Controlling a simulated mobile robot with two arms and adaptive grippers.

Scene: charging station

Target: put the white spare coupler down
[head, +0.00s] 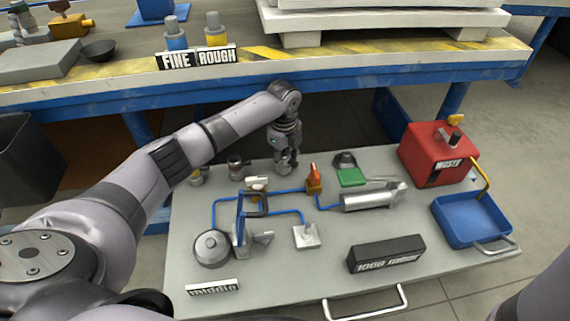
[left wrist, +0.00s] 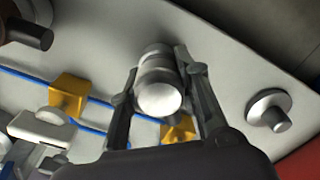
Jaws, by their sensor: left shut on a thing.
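My left gripper (head: 285,154) is over the far edge of the grey cart top (head: 310,275), pointing down. It is shut on the white spare coupler (head: 283,168), whose lower part shows under the fingers. In the left wrist view the coupler (left wrist: 160,90) is a short, pale, ringed cylinder between the two fingers (left wrist: 163,82). It is at or just above the cart top; I cannot tell whether it touches. My right gripper is not in view.
Near the gripper stand a dark-topped fitting (head: 236,168), an orange valve (head: 314,178) and a dark round part with a green base (head: 349,172). A red waste box (head: 437,152) and blue tray (head: 470,218) are at right. The workbench edge (head: 330,66) is behind.

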